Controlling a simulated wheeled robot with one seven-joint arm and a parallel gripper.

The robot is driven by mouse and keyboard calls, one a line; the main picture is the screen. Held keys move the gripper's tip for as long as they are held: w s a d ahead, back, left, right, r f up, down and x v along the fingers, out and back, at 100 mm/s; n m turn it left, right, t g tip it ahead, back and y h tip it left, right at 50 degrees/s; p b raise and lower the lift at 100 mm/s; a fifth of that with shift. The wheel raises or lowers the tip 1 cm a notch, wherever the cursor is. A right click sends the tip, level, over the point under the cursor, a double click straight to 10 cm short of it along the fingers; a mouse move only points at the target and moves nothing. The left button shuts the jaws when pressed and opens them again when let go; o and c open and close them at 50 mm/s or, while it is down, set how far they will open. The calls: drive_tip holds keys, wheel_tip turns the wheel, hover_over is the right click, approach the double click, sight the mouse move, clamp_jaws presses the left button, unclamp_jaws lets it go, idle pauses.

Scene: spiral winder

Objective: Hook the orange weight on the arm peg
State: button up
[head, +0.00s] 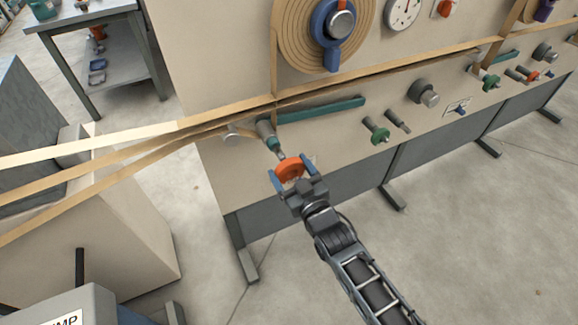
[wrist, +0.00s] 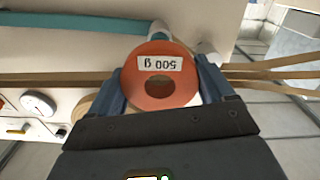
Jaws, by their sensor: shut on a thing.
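The orange weight (head: 291,168) is a thick ring with a centre hole. My gripper (head: 291,178) is shut on it, with one blue finger on each side. In the wrist view the weight (wrist: 184,84) faces me, with a white label reading 500 g upside down. The teal arm (head: 322,109) runs along the panel front. At its left end a grey and teal peg (head: 267,134) sticks out toward the weight, with a thin metal tip. The weight is just beyond that tip; I cannot tell whether they touch. In the wrist view the weight largely hides the peg.
Tan strips (head: 120,147) cross the panel above the arm and run off left. A large spiral disc (head: 296,40) is above. The floor in front is clear.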

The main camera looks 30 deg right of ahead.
sight(278, 152)
drive_tip(key=shift+w+b, duration=1.4)
drive_tip(key=shift+w, duration=2.25)
drive_tip(key=shift+w+f+b, duration=0.15)
drive_tip(key=shift+w+b, duration=0.05)
drive_tip(key=shift+b, duration=0.1)
